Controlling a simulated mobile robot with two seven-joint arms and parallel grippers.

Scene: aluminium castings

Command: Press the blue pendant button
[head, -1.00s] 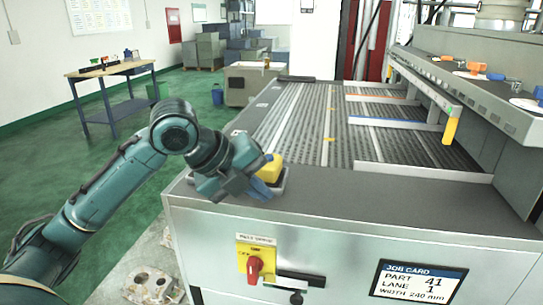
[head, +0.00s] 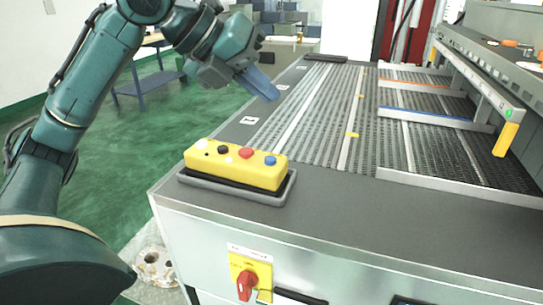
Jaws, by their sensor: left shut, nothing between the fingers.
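The yellow pendant (head: 236,166) lies in a grey tray (head: 262,194) at the near left corner of the machine top. Its upper face carries white, black, red and blue buttons in a row. The blue button (head: 270,160) is at the right end and is fully visible. My left gripper (head: 268,92) is shut and empty, its fingers pointing down and right. In the picture it is above the blue button, apart from the pendant. My right gripper is not in view.
The conveyor bed (head: 310,115) with lane dividers stretches behind the pendant. A red rotary switch (head: 246,284) on a yellow plate is on the front panel. A workbench (head: 150,85) stands at the far left. The air around the pendant is clear.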

